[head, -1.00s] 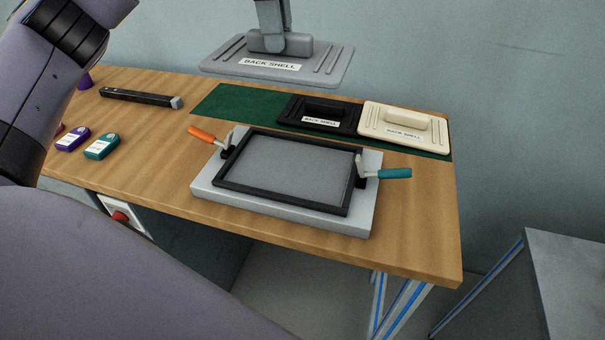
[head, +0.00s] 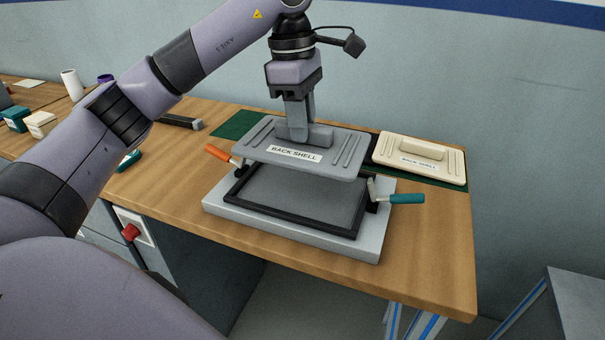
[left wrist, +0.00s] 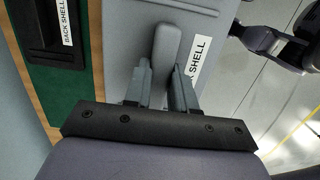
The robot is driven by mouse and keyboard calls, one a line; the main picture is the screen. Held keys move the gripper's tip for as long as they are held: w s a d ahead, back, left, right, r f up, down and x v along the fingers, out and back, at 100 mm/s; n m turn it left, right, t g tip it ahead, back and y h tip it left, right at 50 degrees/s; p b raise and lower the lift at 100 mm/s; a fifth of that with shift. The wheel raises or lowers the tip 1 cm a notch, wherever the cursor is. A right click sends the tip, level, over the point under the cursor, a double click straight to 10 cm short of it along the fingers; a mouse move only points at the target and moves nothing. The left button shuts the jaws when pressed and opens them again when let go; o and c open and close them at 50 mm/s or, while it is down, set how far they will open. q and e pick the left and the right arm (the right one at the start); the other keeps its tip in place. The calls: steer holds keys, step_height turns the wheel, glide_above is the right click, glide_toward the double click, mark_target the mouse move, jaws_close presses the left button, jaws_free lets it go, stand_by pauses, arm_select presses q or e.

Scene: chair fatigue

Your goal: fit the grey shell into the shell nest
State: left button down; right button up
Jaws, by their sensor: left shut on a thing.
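The grey shell (head: 345,161) is a flat ribbed plate with a raised handle and a BACK SHELL label. My left gripper (head: 299,132) is shut on its handle, and the left wrist view shows both fingers (left wrist: 163,82) astride it. The shell hangs roughly level above the shell nest, apart from it, covering its back part from the head camera. The shell nest (head: 225,206) is a light grey base with a black rectangular frame around a grey recess. A dark purple and black part (left wrist: 268,38) in the left wrist view looks like my right arm; its fingers are unclear.
An orange-handled clamp (head: 221,154) stands at the nest's left, a teal-handled clamp (head: 405,198) at its right. A cream shell (head: 420,158) lies on the green mat (head: 240,124) behind. A black shell (left wrist: 36,25) shows in the left wrist view. The table front is clear.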

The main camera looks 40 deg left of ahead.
arm_select(q)
step_height(320, 180, down, 9)
steer(key=shift+f, duration=0.2)
stand_by(0.3)
steer(key=shift+f, duration=0.1)
steer(key=c, duration=0.9)
jaws_free()
steer(key=shift+c, duration=0.2)
steer(key=r, duration=0.4)
steer(key=a+r, duration=0.1)
steer(key=r, duration=0.7)
steer(key=shift+s+a+r+p, duration=0.1)
steer(key=shift+s+a+p, duration=0.1)
steer(key=shift+p, duration=0.2)
